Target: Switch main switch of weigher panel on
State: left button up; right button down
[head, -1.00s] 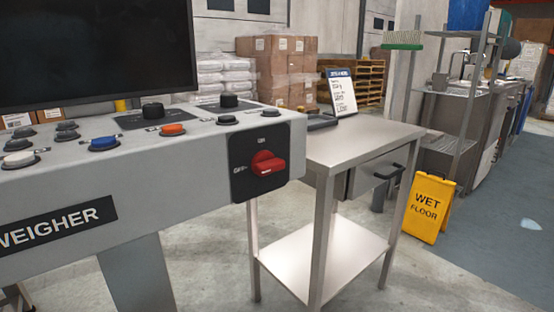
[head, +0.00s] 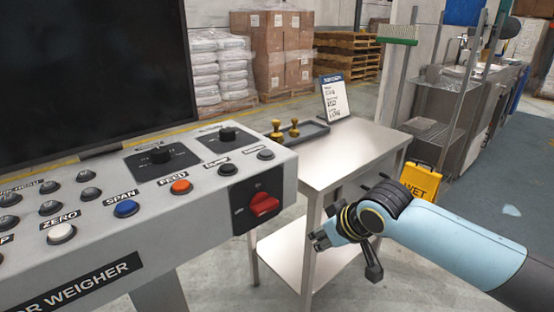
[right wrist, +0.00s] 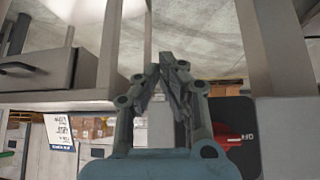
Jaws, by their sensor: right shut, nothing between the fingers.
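The weigher panel (head: 215,212) is a grey console with a dark screen above it, on the left of the head view. Its main switch (head: 264,204) is a red rotary knob on a black plate at the panel's right end. The red knob also shows in the right wrist view (right wrist: 228,139), partly hidden behind a finger. My right gripper (head: 318,240) is shut and empty, to the right of and a little below the switch, apart from it. In the right wrist view its fingertips (right wrist: 172,68) are together. My left gripper is out of view.
A steel side table (head: 362,150) stands right of the panel, behind my right gripper, with a tray (head: 312,131) and a sign card (head: 341,98) on it. A yellow wet-floor sign (head: 420,180) stands beyond. Buttons and two black knobs cover the panel top.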

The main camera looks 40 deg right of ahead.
pick_arm(q)
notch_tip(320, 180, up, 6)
jog(key=p, duration=0.4)
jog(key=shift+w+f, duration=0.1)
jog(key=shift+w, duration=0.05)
pick_arm(e)
jog(key=a+r, duration=0.2)
jog(key=r, duration=0.9)
jog(key=a+r+n+t+y, duration=0.1)
jog(key=a+r, duration=0.2)
jog(key=r, duration=0.8)
jog(key=shift+w+a+t, duration=0.25)
jog(key=shift+w+t, duration=0.05)
jog(key=shift+w, duration=0.15)
jog(key=shift+f, duration=0.1)
send_over(267, 193)
jog(key=s, duration=0.3)
notch_tip(267, 193, down, 7)
jog(key=shift+s+f, duration=0.1)
notch_tip(267, 193, down, 2)
jog(key=shift+f, duration=0.25)
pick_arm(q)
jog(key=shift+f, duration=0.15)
pick_arm(e)
jog(key=shift+d+f, duration=0.1)
jog(key=shift+f, duration=0.55)
